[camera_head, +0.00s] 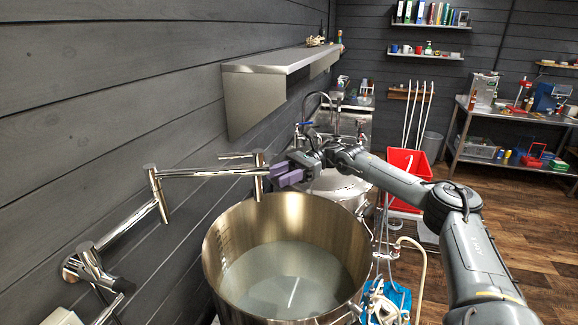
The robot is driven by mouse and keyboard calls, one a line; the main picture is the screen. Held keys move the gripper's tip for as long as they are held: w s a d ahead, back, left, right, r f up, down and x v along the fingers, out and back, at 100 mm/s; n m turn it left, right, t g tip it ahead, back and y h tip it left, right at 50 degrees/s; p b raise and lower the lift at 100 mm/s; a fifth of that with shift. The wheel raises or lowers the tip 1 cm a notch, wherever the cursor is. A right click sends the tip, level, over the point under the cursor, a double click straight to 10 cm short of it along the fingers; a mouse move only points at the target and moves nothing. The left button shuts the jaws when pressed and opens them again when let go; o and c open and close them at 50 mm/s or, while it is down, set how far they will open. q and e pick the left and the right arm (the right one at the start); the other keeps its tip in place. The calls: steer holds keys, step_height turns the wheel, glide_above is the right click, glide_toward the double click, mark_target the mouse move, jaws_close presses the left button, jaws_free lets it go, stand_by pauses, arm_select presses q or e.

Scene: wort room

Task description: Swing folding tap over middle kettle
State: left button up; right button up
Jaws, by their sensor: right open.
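The folding tap (205,172) is a chrome jointed pipe fixed to the dark plank wall at the lower left. Its first arm rises to an elbow, and its second arm runs right to an upright spout end with a thin lever. The spout end stands over the left rear rim of a large steel kettle (225,262). My right gripper (279,175), with purple fingers, is open just right of the spout end; whether it touches it I cannot tell. My left gripper is out of view.
Another steel vessel (340,186) stands behind the large kettle, partly hidden by my right arm. A steel wall shelf (275,62) hangs above the tap. A red bucket (402,172), hoses and a workbench (520,115) are to the right. Wooden floor there is partly clear.

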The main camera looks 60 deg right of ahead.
steer(key=shift+v, duration=1.6)
steer(key=shift+s, duration=0.1)
